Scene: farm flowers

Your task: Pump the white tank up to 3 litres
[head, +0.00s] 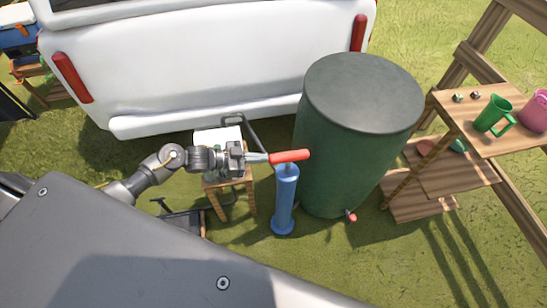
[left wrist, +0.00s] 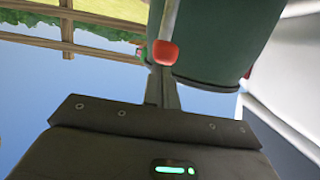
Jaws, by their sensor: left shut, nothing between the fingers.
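The blue pump (head: 285,200) stands upright on the grass, with its red handle (head: 289,156) on top. The handle's end also shows in the left wrist view (left wrist: 166,53). My left gripper (head: 262,158) is shut and empty, its fingertips right at the left end of the handle. I cannot tell whether they touch it. In the left wrist view its fingers (left wrist: 163,88) point at the handle's end. A white tank (head: 214,137) sits on a small wooden stool (head: 240,193), partly hidden behind my left arm. No readable litre level shows. My right gripper is out of view.
A large green barrel (head: 352,135) with a red tap (head: 350,215) stands right of the pump. A white vehicle (head: 210,60) is behind. A wooden shelf (head: 475,130) at the right holds a green mug (head: 493,115) and a pink jug (head: 536,111). Grass in front is clear.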

